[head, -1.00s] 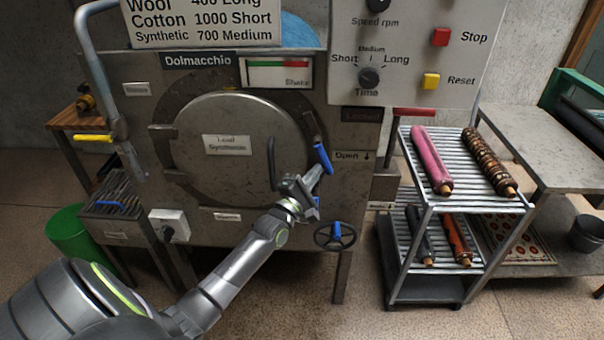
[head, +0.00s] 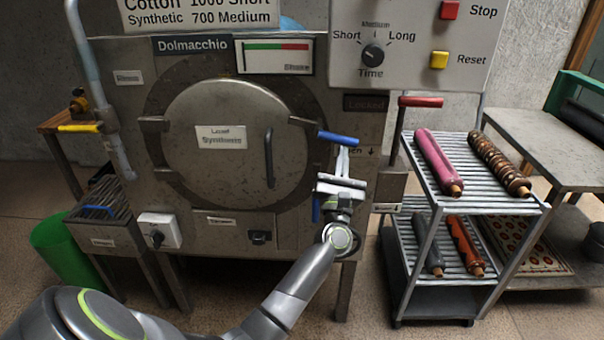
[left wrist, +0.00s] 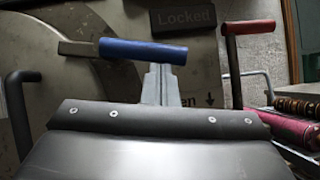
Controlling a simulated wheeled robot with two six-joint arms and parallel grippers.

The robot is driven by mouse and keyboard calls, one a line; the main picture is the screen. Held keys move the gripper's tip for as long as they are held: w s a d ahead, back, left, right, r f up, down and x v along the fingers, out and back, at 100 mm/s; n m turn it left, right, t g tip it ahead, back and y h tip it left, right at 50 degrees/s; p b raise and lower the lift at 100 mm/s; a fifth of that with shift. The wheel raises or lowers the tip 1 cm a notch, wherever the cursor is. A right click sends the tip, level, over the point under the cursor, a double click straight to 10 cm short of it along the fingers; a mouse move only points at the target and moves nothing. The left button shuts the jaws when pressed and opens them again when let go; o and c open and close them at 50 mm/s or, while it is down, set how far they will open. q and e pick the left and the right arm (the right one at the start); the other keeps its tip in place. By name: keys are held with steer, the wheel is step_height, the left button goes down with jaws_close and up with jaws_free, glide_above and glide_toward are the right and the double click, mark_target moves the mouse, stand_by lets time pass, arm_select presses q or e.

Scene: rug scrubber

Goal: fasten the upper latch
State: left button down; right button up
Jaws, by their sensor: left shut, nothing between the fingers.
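The upper latch (head: 338,138) is a blue-handled lever at the upper right of the round door (head: 222,160). Its handle lies nearly horizontal and points right; it also shows in the left wrist view (left wrist: 143,51). My left gripper (head: 343,152) is shut and empty. Its fingertips are just below the blue handle, touching it or very close; I cannot tell which. The lower blue latch (head: 316,208) hangs roughly upright, partly behind my gripper. The door is closed against the machine front. My right gripper is not in view.
A red-handled lever (head: 420,101) stands to the right of the latch. A rack (head: 487,208) with rolled rugs is at the right. The door's curved handle (head: 269,158) is left of my gripper. A "Locked" sign (left wrist: 183,16) is above the latch.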

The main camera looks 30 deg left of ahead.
arm_select(q)
steer(key=shift+w+d+r+n+g+y+b, duration=0.15)
steer(key=shift+r+n+g+y+b, duration=0.15)
steer(key=shift+n+y, duration=0.5)
steer(key=shift+w+d+r+n+g+y+b, duration=0.15)
steer(key=shift+r+n+g+y+b, duration=0.2)
steer(key=shift+n, duration=0.7)
steer(key=shift+d+r+n+g+y+b, duration=0.2)
steer(key=shift+n+y+b, duration=0.2)
steer(key=shift+n+y, duration=0.4)
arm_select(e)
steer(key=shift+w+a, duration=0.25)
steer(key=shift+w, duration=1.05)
arm_select(q)
steer(key=shift+f, duration=0.1)
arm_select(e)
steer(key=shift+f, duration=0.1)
